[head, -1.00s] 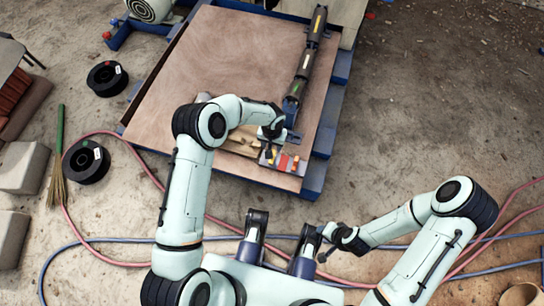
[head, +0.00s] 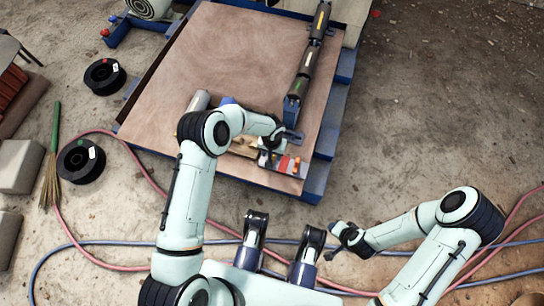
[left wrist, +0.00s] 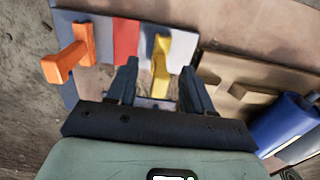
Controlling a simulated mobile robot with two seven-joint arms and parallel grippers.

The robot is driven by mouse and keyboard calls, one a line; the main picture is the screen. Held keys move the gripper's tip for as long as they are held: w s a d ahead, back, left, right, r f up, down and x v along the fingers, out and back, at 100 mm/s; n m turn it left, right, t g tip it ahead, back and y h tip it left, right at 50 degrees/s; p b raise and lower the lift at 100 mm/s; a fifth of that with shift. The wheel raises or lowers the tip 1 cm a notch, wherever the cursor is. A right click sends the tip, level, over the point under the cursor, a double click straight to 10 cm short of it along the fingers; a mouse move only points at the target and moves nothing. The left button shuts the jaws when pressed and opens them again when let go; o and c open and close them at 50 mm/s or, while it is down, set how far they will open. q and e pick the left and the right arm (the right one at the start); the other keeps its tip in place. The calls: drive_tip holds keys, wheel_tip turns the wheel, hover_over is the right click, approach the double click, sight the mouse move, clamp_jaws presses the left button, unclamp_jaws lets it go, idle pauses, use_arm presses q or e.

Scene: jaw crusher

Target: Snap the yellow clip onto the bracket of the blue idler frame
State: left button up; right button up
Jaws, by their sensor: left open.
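The yellow clip (left wrist: 161,62) stands in a holder (left wrist: 183,52) in the left wrist view. My left gripper (left wrist: 158,88) is open, with one finger on either side of the clip's near end; I cannot tell whether they touch it. In the head view my left gripper (head: 275,139) is over the holder (head: 290,166) at the board's near right, and the yellow clip is not clearly visible there. The blue idler frame (head: 291,108) with dark rollers lies along the board's right side. Its bracket is hard to make out. My right gripper (head: 340,238) is away from the board, near the floor hoses.
An orange clip (left wrist: 66,58) and a red strip (left wrist: 126,40) are left of the yellow clip. A blue cylinder (left wrist: 284,122) lies to its right. The wooden board (head: 235,60) is mostly clear. Black spools (head: 81,161) and hoses lie on the floor.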

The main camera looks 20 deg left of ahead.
use_arm(q)
clamp_jaws()
drive_tip(key=shift+r, duration=0.15)
drive_tip(key=shift+r+p, duration=1.25)
drive_tip(key=shift+r, duration=1.1)
